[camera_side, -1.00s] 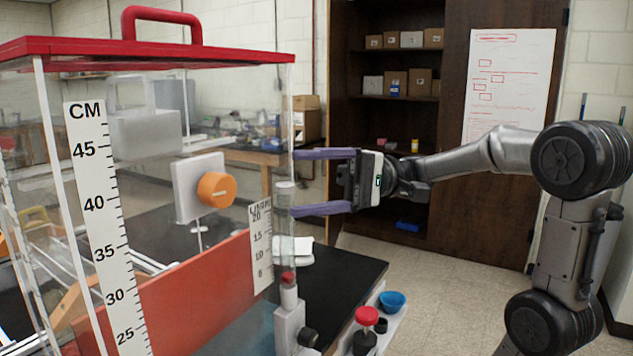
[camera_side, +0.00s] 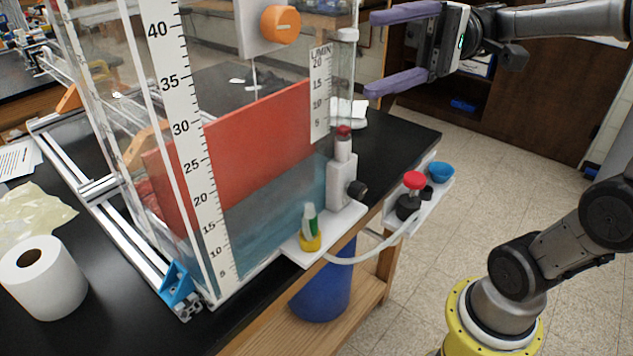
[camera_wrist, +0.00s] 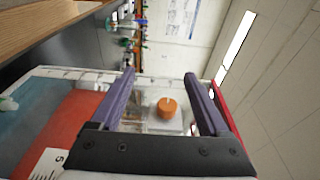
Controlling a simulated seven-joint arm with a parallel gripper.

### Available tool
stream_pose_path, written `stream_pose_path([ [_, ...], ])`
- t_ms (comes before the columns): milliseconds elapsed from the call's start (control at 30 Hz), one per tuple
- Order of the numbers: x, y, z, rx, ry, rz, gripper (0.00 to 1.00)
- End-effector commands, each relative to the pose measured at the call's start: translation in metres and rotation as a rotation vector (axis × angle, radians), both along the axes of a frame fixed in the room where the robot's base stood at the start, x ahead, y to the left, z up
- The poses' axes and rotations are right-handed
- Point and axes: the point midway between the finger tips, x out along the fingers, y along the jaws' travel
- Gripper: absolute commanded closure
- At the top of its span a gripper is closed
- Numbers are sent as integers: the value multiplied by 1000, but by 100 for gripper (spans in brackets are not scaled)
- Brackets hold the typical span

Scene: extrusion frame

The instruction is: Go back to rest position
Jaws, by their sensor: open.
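My gripper (camera_side: 385,50) is open and empty, with two purple fingers apart, at the top of the side view. In that view it is just right of the clear tank's flow tube (camera_side: 345,75). In the wrist view, my gripper (camera_wrist: 160,82) shows its fingers either side of an orange knob (camera_wrist: 167,108), with nothing held between them. The orange knob also shows on a white plate in the side view (camera_side: 281,24). No rest position is marked in view.
The clear tank with a CM ruler (camera_side: 185,120) and red panel (camera_side: 260,140) stands on a black bench (camera_side: 400,130). A paper roll (camera_side: 43,278) is at left.

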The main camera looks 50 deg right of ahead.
Motion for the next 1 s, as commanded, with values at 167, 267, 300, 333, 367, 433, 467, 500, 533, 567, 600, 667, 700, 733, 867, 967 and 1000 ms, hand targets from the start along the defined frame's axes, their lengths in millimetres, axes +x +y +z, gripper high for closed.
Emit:
stream_pose_path([
  [167, -63, 43, -73, -364, 66, 121, 21],
  [267, -88, 38, -120, -598, 77, 129, 21],
  [300, -95, 31, -138, -693, 71, 124, 21],
  [333, -99, 24, -150, -763, 63, 115, 21],
  [367, -102, 17, -162, -833, 52, 105, 21],
  [433, -106, -5, -187, -992, 15, 70, 21],
  [467, -106, -15, -196, -1058, -5, 52, 21],
  [500, -104, -29, -205, -1141, -36, 25, 21],
  [533, -102, -40, -211, -1199, -59, 2, 21],
  [567, -99, -50, -216, -1254, -83, -21, 21],
  [600, -94, -63, -220, -1319, -113, -54, 21],
  [667, -86, -82, -224, -1402, -153, -104, 21],
  [700, -81, -92, -226, -1448, -174, -132, 21],
  [733, -77, -99, -226, -1477, -188, -152, 21],
  [867, -62, -116, -224, -1550, -234, -218, 21],
  [967, -57, -118, -221, -1552, -244, -247, 21],
  [1000, -57, -117, -221, -1549, -240, -251, 21],
])
